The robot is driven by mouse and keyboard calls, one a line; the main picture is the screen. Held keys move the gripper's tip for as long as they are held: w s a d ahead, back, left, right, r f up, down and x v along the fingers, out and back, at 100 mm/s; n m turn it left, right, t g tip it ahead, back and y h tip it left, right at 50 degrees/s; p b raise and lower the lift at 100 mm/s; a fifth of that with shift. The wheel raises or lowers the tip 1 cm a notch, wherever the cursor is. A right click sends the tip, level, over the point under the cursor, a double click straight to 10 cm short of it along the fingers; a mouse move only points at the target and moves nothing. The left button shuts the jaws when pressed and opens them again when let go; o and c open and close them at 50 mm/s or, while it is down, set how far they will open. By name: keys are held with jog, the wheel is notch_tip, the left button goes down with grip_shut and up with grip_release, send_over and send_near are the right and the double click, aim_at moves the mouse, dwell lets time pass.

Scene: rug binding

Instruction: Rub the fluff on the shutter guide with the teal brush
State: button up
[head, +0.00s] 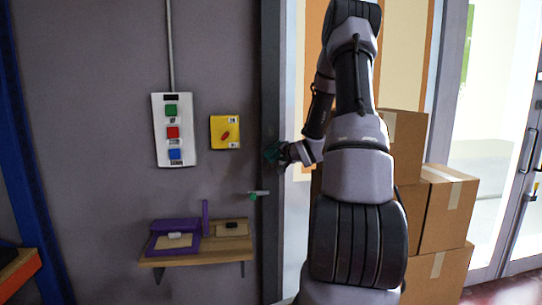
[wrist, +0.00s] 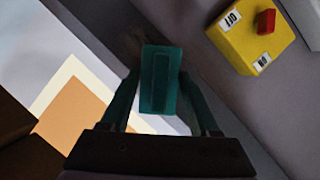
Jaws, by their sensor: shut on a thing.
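The teal brush (wrist: 160,78) is held between the two fingers of my gripper (wrist: 160,108), its block pointing away from the wrist. In the head view my gripper (head: 284,153) is at the shutter guide (head: 271,90), a dark upright channel along the wall's edge, and the brush (head: 270,152) shows as a small teal patch in front of it. In the wrist view the guide (wrist: 95,22) runs diagonally behind the brush. A faint brownish smudge beyond the brush's far end may be the fluff; I cannot tell, nor whether the brush touches the guide.
A yellow switch box (head: 225,132) and a white button panel (head: 174,130) are on the wall left of the guide. Below are a green-tipped lever (head: 257,195) and a wooden shelf (head: 197,260) with a purple holder (head: 174,238). Cardboard boxes (head: 445,210) are stacked at right.

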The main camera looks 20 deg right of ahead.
aim_at(278, 142)
jog(key=shift+d, duration=0.35)
jog(key=shift+s+r, duration=0.1)
jog(key=shift+r, duration=1.05)
jog(key=shift+w+a+r, duration=0.2)
jog(key=shift+a+r, duration=0.15)
jog(key=shift+a, duration=0.3)
jog(key=shift+w+a+r, duration=0.25)
jog(key=shift+a+r, duration=0.15)
jog(key=shift+a, duration=0.3)
jog(key=shift+w+a+r, duration=0.2)
jog(key=shift+a+r, duration=0.15)
jog(key=shift+a, duration=0.3)
jog(key=shift+s+d+r, duration=0.1)
jog(key=shift+s+d, duration=0.1)
jog(key=shift+d, duration=0.45)
jog(key=shift+s+d+f, duration=0.1)
jog(key=shift+s+d, duration=0.15)
jog(key=shift+d, duration=0.35)
jog(key=shift+s+d+r, duration=0.1)
jog(key=shift+s+d, duration=0.1)
jog(key=shift+d, duration=0.45)
jog(key=shift+w+r, duration=0.1)
jog(key=shift+r, duration=1.1)
jog(key=a, duration=0.2)
jog(key=w+a, duration=0.1)
jog(key=shift+a, duration=0.4)
